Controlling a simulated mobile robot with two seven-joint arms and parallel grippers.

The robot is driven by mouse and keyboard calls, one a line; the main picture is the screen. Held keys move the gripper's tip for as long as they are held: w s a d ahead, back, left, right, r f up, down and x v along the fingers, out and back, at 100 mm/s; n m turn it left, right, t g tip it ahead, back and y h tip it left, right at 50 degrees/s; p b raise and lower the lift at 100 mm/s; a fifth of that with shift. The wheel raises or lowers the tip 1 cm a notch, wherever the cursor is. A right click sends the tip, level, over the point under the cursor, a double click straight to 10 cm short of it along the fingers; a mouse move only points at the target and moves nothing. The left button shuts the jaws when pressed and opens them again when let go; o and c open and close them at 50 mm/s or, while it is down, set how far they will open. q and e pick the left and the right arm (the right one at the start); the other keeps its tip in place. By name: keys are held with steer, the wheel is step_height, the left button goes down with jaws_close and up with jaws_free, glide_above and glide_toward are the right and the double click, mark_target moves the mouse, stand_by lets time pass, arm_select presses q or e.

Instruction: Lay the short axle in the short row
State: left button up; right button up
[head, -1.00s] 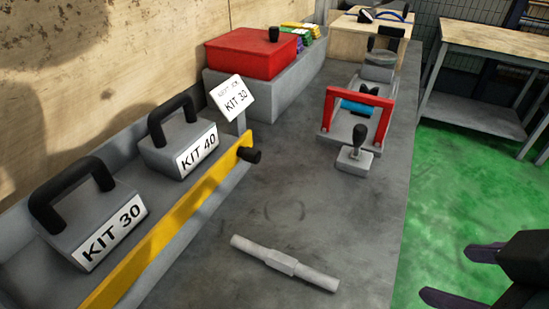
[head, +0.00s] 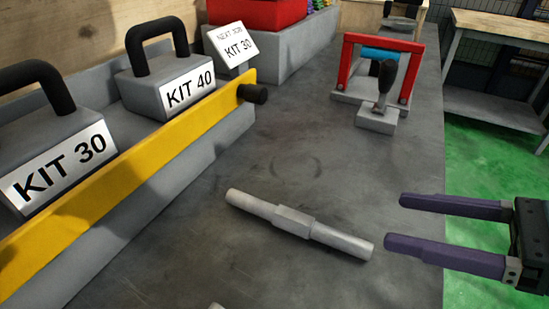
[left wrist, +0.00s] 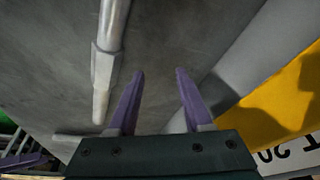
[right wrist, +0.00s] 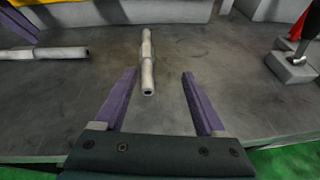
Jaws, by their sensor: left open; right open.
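A grey stepped axle (head: 295,222) with a thicker middle lies on the bench in the head view. It also shows in the right wrist view (right wrist: 148,62), ahead of my right gripper. A second axle (right wrist: 42,53) lies to its left there; only its tip (head: 216,306) shows at the head view's bottom edge. An axle (left wrist: 109,45) also lies beside my left gripper in the left wrist view. I cannot tell which axle is short. My right gripper (head: 392,222) is open and empty, right of the first axle. My left gripper (left wrist: 160,75) is open and empty. No short row is identifiable.
Blocks marked KIT 30 (head: 62,160) and KIT 40 (head: 172,82) stand behind a yellow rail (head: 150,165). A sign (head: 232,45) reads NEXT JOB KIT 30. A red frame (head: 348,62) and a black-handled block (head: 376,121) stand farther back.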

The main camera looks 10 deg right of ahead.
mark_target(332, 231)
steer(key=shift+s+d+f+n+g, duration=0.1)
steer(key=shift+s+f+n+g, duration=0.45)
steer(key=shift+f+n, duration=0.2)
steer(key=shift+a+f+g, duration=0.25)
steer(key=x, duration=0.9)
steer(key=shift+a+r, duration=0.3)
steer(key=shift+a, duration=0.1)
steer(key=shift+c, duration=0.4)
jaws_close()
steer(key=shift+r, duration=0.1)
